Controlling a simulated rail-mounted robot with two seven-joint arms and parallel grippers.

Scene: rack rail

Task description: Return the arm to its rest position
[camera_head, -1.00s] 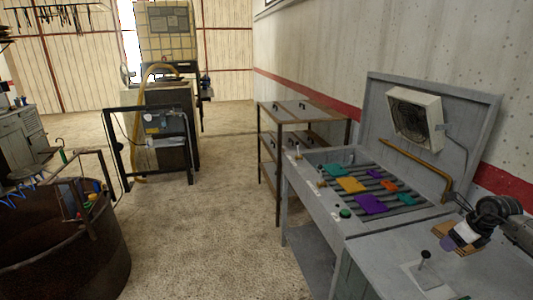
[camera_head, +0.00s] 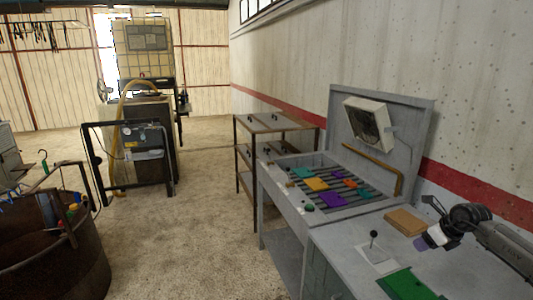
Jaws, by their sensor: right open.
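My right arm comes in from the right edge, and its dark gripper (camera_head: 425,243) is above the grey workbench (camera_head: 335,240), close to a brown block (camera_head: 405,221). The gripper is open and looks empty. A purplish tip shows at its front. I cannot tell its exact height above the bench. My left arm and gripper are out of view.
A green plate (camera_head: 408,286) and a small black-knobbed lever (camera_head: 373,244) are on the bench. Beyond it, a slatted bed holds coloured pieces (camera_head: 317,184) under a raised lid with a fan (camera_head: 368,125). A rusty drum (camera_head: 90,262) stands left; the middle floor is clear.

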